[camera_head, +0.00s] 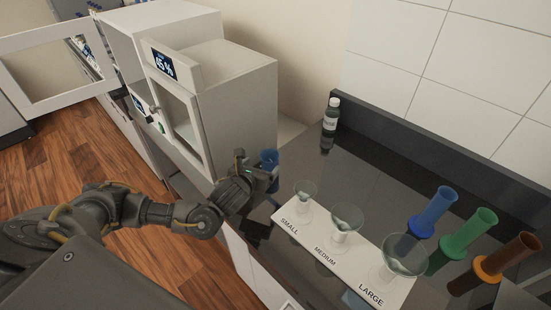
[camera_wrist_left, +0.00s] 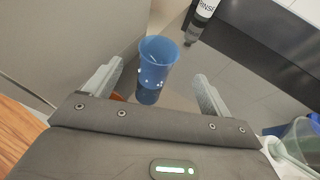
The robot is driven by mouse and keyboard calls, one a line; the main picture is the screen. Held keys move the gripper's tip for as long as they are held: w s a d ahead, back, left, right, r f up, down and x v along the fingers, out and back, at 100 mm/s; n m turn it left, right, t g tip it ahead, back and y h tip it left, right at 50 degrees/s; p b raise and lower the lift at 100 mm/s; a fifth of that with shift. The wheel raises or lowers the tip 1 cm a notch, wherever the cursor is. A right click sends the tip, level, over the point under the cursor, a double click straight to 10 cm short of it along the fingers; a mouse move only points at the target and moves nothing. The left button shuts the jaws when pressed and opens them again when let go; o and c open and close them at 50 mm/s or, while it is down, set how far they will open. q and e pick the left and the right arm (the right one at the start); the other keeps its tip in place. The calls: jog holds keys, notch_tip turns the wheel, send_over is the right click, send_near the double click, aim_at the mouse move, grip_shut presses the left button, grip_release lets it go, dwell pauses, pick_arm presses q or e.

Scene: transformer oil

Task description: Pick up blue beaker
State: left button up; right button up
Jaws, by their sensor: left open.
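The blue beaker (camera_head: 269,158) stands upright on the dark countertop beside the white cabinet, partly hidden behind my left gripper in the head view. In the left wrist view the blue beaker (camera_wrist_left: 158,60) is just beyond the fingertips, between their two lines and a little nearer the left finger. My left gripper (camera_head: 265,176) is open and empty; its two fingers also show apart in the left wrist view (camera_wrist_left: 157,80). I see no contact between the fingers and the beaker. My right gripper is not in view.
A white board (camera_head: 298,238) holds glass funnels marked small, medium and large to the right. Blue, green (camera_head: 470,236) and orange cylinders stand beyond it. A rinse bottle (camera_head: 331,114) stands at the back. The white cabinet (camera_head: 238,112) is close on the left.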

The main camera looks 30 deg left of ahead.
pick_arm(q)
jog(key=p, duration=0.1)
send_near(273, 153)
jog(key=shift+x, duration=1.1)
jog(key=shift+w+d+f, duration=0.1)
jog(key=shift+w, duration=0.25)
jog(key=shift+w+p, duration=0.2)
jog(key=shift+p, duration=0.2)
jog(key=p+x, duration=0.2)
jog(key=x, duration=0.2)
jog(key=shift+w+f, duration=0.2)
jog(key=shift+w, duration=0.1)
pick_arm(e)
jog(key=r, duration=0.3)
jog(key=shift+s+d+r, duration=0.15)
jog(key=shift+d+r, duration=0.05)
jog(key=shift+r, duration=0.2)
